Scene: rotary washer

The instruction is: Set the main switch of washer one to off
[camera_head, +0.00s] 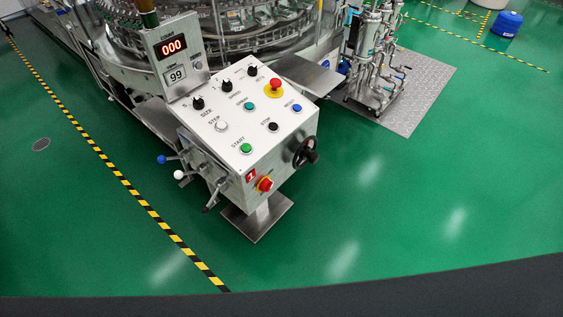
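The control box of the washer (190,140) stands on a steel pedestal, with a white sloped top panel of buttons and knobs. A red mushroom button on a yellow base (275,87) sits on the top panel. The display (173,47) reads 000 in red, with 99 below. Neither of my grippers is in view.
The rotary washer (215,30) stands behind. Pipework (375,55) stands on a metal plate at right. Green floor in front is clear.

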